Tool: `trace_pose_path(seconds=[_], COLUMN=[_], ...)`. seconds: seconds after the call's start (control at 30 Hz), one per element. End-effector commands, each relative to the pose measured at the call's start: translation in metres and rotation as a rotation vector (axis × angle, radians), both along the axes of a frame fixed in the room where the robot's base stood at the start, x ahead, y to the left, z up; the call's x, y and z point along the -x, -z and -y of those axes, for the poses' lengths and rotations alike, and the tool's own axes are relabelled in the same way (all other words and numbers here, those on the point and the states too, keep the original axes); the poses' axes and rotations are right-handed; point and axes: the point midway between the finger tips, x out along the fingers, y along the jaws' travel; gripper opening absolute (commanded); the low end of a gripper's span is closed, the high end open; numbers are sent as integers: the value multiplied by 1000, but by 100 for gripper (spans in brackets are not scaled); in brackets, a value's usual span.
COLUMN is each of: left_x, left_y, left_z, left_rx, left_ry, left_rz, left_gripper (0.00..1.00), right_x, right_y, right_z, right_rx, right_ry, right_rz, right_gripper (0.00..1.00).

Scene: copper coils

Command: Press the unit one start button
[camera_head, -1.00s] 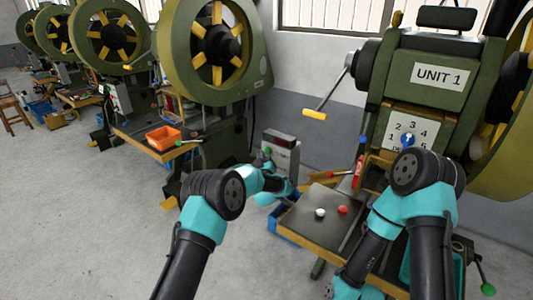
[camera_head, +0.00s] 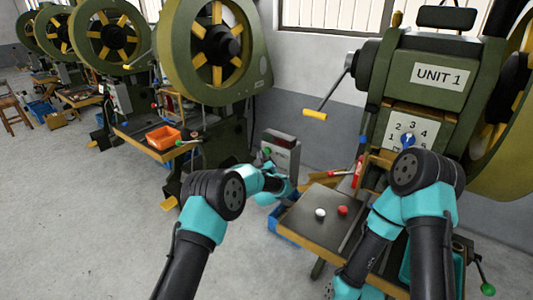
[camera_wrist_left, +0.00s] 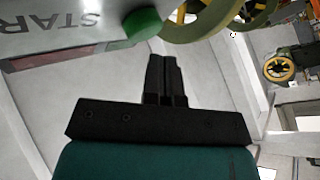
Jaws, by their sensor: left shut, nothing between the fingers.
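The green start button (camera_head: 267,152) is on the grey control box (camera_head: 282,156), left of the press marked UNIT 1 (camera_head: 438,75). In the left wrist view the button (camera_wrist_left: 143,26) sits on a grey panel (camera_wrist_left: 60,18) with the partly visible lettering "STAR". My left gripper (camera_wrist_left: 163,60) is shut and empty, its fingertips close to the button's right and below it in that view. Contact cannot be made out. In the head view its tip is small and partly hidden by my wrist. My right gripper is out of view.
The UNIT 1 worktable (camera_head: 310,232) carries a white knob (camera_head: 320,213) and a red knob (camera_head: 343,210). A blue bin (camera_head: 284,224) stands beside it. A lever with a yellow grip (camera_head: 315,115) juts from the press. Open floor lies at left.

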Motion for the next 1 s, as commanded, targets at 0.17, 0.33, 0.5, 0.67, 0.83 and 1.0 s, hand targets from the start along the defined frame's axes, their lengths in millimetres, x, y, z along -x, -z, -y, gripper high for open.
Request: trace_pose_path(seconds=[0.17, 0.33, 0.5, 0.67, 0.83, 1.0], left_x=[-4, -6, -6, -6, -7, -9], left_y=[0, 0, 0, 0, 0, 0], left_z=[3, 6, 5, 5, 6, 7], left_rx=[0, 0, 0, 0, 0, 0], left_ry=[0, 0, 0, 0, 0, 0], left_rz=[0, 0, 0, 0, 0, 0], left_gripper=[0, 0, 0, 0, 0, 0], right_x=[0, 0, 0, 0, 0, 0], right_y=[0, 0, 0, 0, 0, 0], right_z=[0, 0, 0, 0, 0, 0], right_rx=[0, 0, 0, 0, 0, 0], right_ry=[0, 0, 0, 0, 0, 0], right_rz=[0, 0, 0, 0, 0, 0], right_gripper=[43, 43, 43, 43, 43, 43])
